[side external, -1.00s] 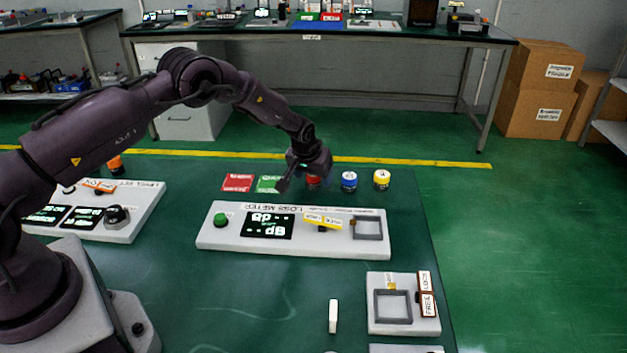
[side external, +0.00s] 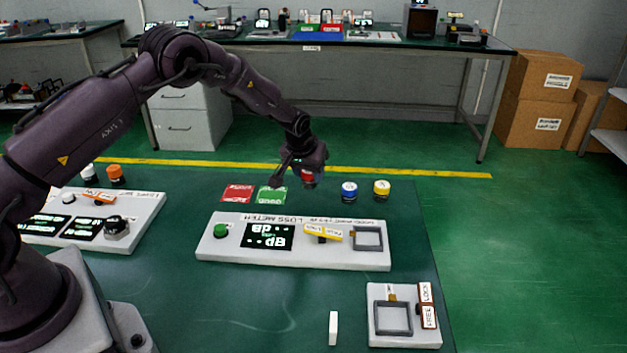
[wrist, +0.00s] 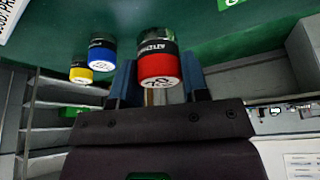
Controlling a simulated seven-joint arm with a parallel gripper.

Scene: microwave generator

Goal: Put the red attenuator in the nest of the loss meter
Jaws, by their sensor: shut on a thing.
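The red attenuator (wrist: 158,66) is a short cylinder with a black band and a white marked end, held between the two blue fingers of my gripper (wrist: 160,85) in the wrist view. In the side view my gripper (side external: 306,180) is shut on the red attenuator (side external: 308,177), behind the loss meter. The loss meter (side external: 213,247) is a long white panel with a green button, a dark display and a yellow-labelled lever. Its nest (side external: 368,238) is a square grey frame at the right end and looks empty. My gripper is behind and left of the nest.
Blue (side external: 349,191) and yellow (side external: 382,189) attenuators stand right of my gripper. Red (side external: 237,194) and green (side external: 272,196) cards lie to the left. A white fixture (side external: 404,335) with another square frame sits front right. A white block (side external: 333,328) stands beside it.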

